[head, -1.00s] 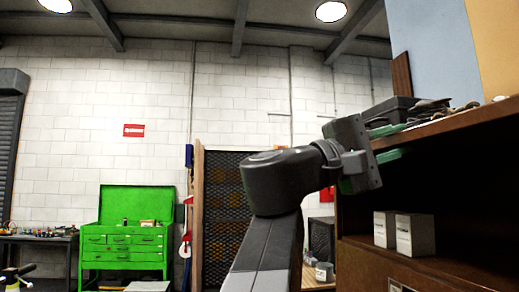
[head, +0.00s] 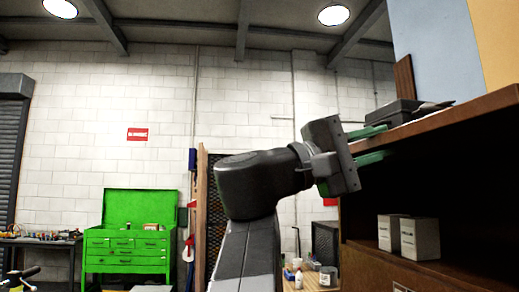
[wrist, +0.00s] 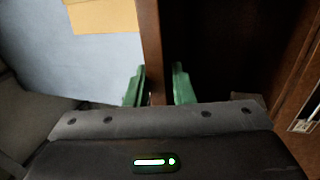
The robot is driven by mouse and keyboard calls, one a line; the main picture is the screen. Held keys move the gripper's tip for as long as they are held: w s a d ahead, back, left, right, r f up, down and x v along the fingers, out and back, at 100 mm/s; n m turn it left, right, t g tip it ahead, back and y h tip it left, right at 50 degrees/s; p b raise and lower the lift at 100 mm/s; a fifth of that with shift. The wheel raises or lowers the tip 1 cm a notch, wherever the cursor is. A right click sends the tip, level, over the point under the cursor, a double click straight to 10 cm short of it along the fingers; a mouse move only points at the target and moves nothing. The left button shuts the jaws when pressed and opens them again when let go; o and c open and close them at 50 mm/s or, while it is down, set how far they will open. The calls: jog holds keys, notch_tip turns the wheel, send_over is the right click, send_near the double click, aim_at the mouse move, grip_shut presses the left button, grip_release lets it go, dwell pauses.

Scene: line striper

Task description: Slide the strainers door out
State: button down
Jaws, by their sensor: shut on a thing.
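My gripper (head: 372,145) has green fingers, one above and one below the front edge of a brown horizontal board (head: 450,124) at the top of the wooden cabinet. In the wrist view the fingers (wrist: 158,86) close on both sides of that brown board (wrist: 152,45). I cannot tell from the frames whether this board is the strainers door or the cabinet's top. Below it the cabinet's compartment is open and dark. A lower brown front with a small label (head: 400,288) is cut off at the bottom; a similar labelled front shows in the wrist view (wrist: 305,122).
Two white boxes (head: 420,238) stand on the shelf inside the cabinet. Dark items (head: 400,110) lie on top. A green tool chest (head: 130,245) and a workbench stand far left along the wall. A small table with bottles and cans (head: 312,275) stands behind my arm.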

jog(key=a, duration=0.4)
jog(key=shift+s+a, duration=0.1)
jog(key=shift+s, duration=0.05)
dwell(0.4)
jog(key=c, duration=1.2)
grip_release()
jog(key=shift+a, duration=0.25)
jog(key=shift+o, duration=0.2)
jog(key=shift+d, duration=0.15)
jog(key=o, duration=0.3)
jog(key=shift+b+v, duration=0.6)
jog(key=shift+v, duration=2.95)
